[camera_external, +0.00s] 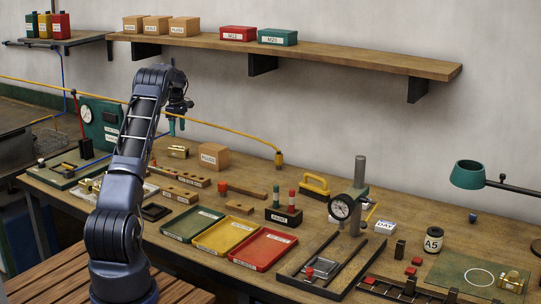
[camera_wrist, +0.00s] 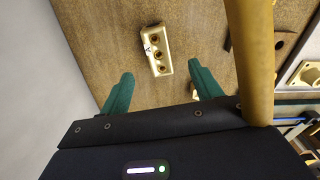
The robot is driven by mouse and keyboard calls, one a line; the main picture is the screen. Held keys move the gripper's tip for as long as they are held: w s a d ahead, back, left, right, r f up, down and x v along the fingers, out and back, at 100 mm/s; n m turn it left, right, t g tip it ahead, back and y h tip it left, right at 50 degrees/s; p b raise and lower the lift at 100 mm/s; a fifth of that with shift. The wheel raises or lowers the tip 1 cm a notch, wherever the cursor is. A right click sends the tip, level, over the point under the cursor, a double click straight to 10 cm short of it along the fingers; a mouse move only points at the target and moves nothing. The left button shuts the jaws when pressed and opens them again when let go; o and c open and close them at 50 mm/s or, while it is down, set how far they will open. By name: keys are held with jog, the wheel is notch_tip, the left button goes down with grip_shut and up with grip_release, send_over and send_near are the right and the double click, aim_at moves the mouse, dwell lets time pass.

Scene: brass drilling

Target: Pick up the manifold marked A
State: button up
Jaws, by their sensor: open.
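The manifold marked A (camera_wrist: 157,51) is a brass block with several dark round holes and a letter A on its side face. In the wrist view it lies on the wooden bench, ahead of and between my fingertips, apart from them. In the external view a small brass block (camera_external: 178,152) on the bench behind my arm appears to be this manifold; its mark is too small to read there. My gripper (camera_wrist: 158,86) has green fingers spread wide with nothing between them. In the external view my gripper (camera_external: 177,125) hangs above the bench near that block.
A yellow hose (camera_external: 225,129) arches over the bench and crosses the wrist view close by on the right (camera_wrist: 251,60). A cardboard box (camera_external: 214,157) stands right of the brass block. A green panel with a gauge (camera_external: 100,122) stands left. Wooden hole blocks (camera_external: 187,178) lie in front.

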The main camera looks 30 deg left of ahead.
aim_at(178, 147)
notch_tip(178, 147, down, 5)
jog(key=shift+w+a+f, duration=0.1)
jog(key=shift+a+f, duration=0.05)
jog(key=shift+f, duration=1.15)
jog(key=shift+a+f, duration=0.15)
jog(key=shift+f, duration=1.1)
jog(key=shift+r, duration=0.1)
grip_shut()
